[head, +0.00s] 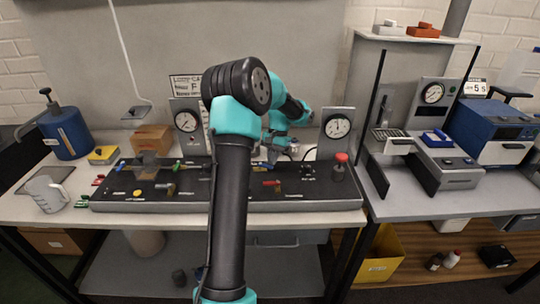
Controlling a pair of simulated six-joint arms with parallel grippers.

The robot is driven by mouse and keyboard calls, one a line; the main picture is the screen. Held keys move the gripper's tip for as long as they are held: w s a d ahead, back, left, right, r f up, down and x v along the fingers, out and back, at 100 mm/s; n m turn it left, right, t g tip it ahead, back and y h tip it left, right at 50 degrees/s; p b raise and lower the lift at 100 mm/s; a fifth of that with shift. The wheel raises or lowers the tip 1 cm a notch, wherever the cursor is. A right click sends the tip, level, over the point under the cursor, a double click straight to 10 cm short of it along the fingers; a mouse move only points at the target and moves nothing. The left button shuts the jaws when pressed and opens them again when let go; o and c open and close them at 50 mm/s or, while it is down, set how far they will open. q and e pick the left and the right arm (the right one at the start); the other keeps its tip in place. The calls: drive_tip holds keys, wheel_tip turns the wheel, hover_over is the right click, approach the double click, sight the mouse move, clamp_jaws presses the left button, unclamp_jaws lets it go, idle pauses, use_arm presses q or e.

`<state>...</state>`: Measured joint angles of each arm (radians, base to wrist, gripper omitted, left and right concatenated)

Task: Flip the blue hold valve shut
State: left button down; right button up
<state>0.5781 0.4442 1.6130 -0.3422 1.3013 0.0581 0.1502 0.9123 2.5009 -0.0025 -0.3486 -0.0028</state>
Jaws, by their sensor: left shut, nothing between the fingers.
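A black valve panel (115,200) lies along the grey bench, with several small coloured handles on it. A small blue part (262,166) shows at the back of the panel, just right of my large arm link; it looks like the blue hold valve, but its handle angle is too small to tell. My left gripper (268,155) is shut and empty, low over the back of the panel near the blue part. I cannot tell if they touch. My arm hides the middle of the panel. My right gripper is not in view.
A jug (47,194) and a blue pump can (66,133) stand at left. Another bench with instruments is at right.

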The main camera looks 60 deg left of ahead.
use_arm(q)
drive_tip(key=shift+s+d+m+y, duration=0.3)
drive_tip(key=shift+m+y, duration=0.1)
drive_tip(key=shift+m, duration=0.6)
drive_tip(key=shift+s+d+m+y, duration=0.25)
drive_tip(key=shift+d+m+y, duration=0.15)
drive_tip(key=shift+m, duration=0.6)
drive_tip(key=shift+s+d+m+y, duration=0.25)
drive_tip(key=shift+m+y, duration=0.15)
drive_tip(key=shift+m, duration=0.6)
drive_tip(key=shift+s+d+m+y, duration=0.15)
drive_tip(key=shift+s+m+y, duration=0.3)
drive_tip(key=shift+m, duration=0.75)
drive_tip(key=shift+s+d+m+y, duration=0.15)
drive_tip(key=shift+s+m+y, duration=0.25)
drive_tip(key=shift+m, duration=0.8)
drive_tip(key=shift+a, duration=0.15)
drive_tip(key=shift+s+a, duration=0.1)
drive_tip(key=shift+a, duration=0.55)
drive_tip(key=w, duration=0.1)
drive_tip(key=w+d, duration=0.1)
drive_tip(key=w, duration=0.1)
drive_tip(key=shift+w+d, duration=0.15)
drive_tip(key=shift+d, duration=0.2)
drive_tip(key=v, duration=1)
